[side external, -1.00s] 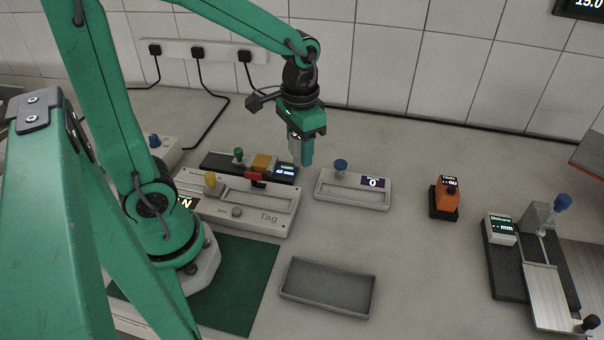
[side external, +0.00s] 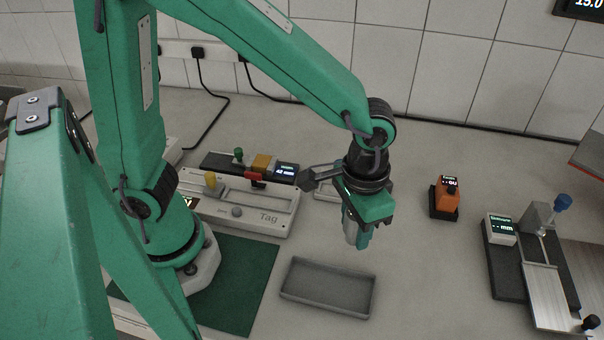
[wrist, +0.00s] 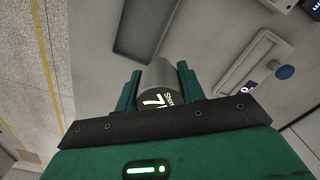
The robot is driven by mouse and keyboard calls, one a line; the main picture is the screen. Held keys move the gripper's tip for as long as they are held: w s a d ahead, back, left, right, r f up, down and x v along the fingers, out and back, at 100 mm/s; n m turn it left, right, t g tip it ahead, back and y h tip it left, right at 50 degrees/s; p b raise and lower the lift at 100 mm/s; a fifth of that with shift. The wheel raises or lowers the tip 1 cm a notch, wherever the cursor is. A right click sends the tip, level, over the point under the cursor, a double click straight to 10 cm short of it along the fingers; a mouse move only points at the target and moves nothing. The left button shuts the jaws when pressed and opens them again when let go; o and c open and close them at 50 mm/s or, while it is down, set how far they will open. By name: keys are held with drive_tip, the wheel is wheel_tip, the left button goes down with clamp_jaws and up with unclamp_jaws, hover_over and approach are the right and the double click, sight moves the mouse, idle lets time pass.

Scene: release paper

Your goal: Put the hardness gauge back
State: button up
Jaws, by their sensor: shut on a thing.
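The hardness gauge is a grey cylinder with a dark display reading "Shore" and a partly covered number starting with 7. In the wrist view the gauge (wrist: 158,76) sits between the two green fingers of my gripper (wrist: 160,72), which is shut on it. In the side view my gripper (side external: 356,242) hangs in the air behind and to the right of the shallow grey tray (side external: 372,303), with the pale gauge (side external: 349,229) partly hidden by a finger. The tray looks empty. It also shows in the wrist view (wrist: 117,45), beyond the gauge.
A pale unit marked "Tag" (side external: 268,217) stands left, by a green mat (side external: 245,275). A low pale unit with a blue knob (wrist: 285,72) is mostly hidden behind my gripper in the side view. An orange device (side external: 446,200) and a thickness gauge (side external: 510,265) stand right. Bench between is clear.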

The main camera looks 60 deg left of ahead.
drive_tip(key=shift+s+d+f, duration=0.15)
drive_tip(key=shift+s+d, duration=0.15)
drive_tip(key=shift+d, duration=0.5)
drive_tip(key=w+a+f, duration=0.2)
drive_tip(key=w, duration=0.1)
drive_tip(key=w+a+f, duration=0.2)
drive_tip(key=w+a, duration=0.1)
drive_tip(key=w+a+f, duration=0.2)
drive_tip(key=w+f, duration=0.1)
drive_tip(key=shift+w+a, duration=0.1)
drive_tip(key=shift+a, duration=0.05)
drive_tip(key=shift+f, duration=2)
drive_tip(key=shift+f, duration=0.15)
drive_tip(key=o, duration=1.2)
drive_tip(key=shift+r, duration=0.2)
wheel_tip(320, 180, up, 12)
